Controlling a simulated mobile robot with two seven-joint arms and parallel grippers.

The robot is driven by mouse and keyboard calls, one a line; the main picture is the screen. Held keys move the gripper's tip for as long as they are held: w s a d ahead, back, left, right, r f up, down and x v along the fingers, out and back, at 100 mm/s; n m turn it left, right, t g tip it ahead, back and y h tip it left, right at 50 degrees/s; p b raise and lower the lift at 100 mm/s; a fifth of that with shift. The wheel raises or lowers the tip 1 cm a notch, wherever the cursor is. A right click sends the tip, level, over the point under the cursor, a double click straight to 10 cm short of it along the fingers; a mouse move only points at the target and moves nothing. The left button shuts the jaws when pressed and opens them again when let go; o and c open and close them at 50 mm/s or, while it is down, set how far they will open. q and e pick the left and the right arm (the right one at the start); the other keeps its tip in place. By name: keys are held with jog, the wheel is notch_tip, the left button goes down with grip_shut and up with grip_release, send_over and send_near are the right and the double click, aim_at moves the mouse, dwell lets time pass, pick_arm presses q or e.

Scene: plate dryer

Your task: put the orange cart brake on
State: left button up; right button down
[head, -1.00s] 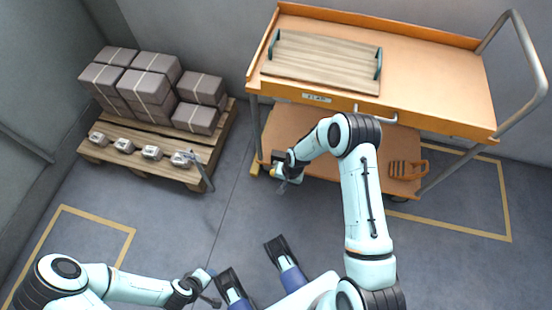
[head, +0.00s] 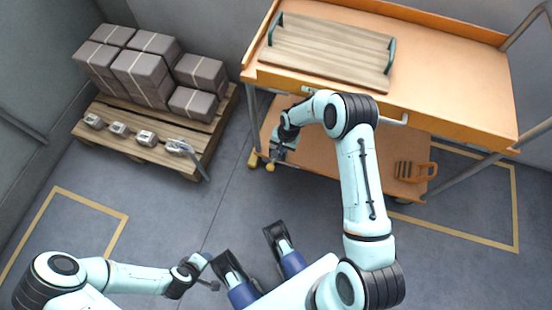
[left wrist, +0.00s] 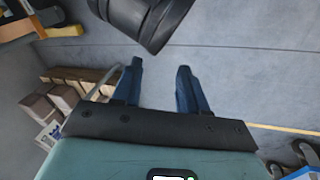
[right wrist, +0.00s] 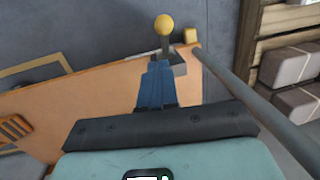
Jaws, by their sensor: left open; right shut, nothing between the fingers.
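The orange cart (head: 455,85) stands at the upper right in the head view. In the head view the yellow knob (head: 270,167) shows just below my right gripper (head: 276,157). In the right wrist view the right gripper (right wrist: 156,68) is shut and empty, its fingertips close to the lever's base. I cannot tell whether they touch. My left gripper (left wrist: 158,68) is open and empty, low in the head view (head: 211,279), away from the cart.
A wooden board with green handles (head: 325,50) lies on the cart's top. An orange slatted item (head: 414,171) is on the lower shelf. A pallet (head: 140,150) with grey boxes (head: 140,70) stands left of the cart. The floor between is clear.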

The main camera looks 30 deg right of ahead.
jog(key=shift+f, duration=0.1)
pick_arm(q)
jog(key=shift+y, duration=0.3)
jog(key=f+b, duration=0.1)
jog(key=a+f+b, duration=0.1)
jog(key=f, duration=0.2)
jog(key=shift+w+a+b, duration=0.2)
jog(key=shift+a+b, duration=0.15)
jog(key=shift+b, duration=0.05)
pick_arm(e)
notch_tip(320, 180, down, 10)
jog(key=a, duration=0.1)
jog(key=shift+w+a, duration=0.25)
jog(key=shift+w, duration=0.15)
pick_arm(q)
jog(key=shift+r, duration=0.1)
jog(key=shift+s+a+f+g+b, duration=0.15)
jog(key=shift+s+a+f+b, duration=0.15)
jog(key=shift+s+f, duration=0.3)
jog(key=shift+s+a+f+g+b, duration=0.2)
jog(key=shift+s+a+f, duration=0.15)
jog(key=shift+s, duration=0.45)
pick_arm(e)
jog(key=s+a+f+t+h, duration=0.2)
jog(key=s+a+f+h, duration=0.1)
jog(key=f, duration=0.5)
jog(key=shift+s+a+f+t, duration=0.25)
jog(key=shift+s+a+t, duration=0.2)
jog(key=shift+a, duration=0.4)
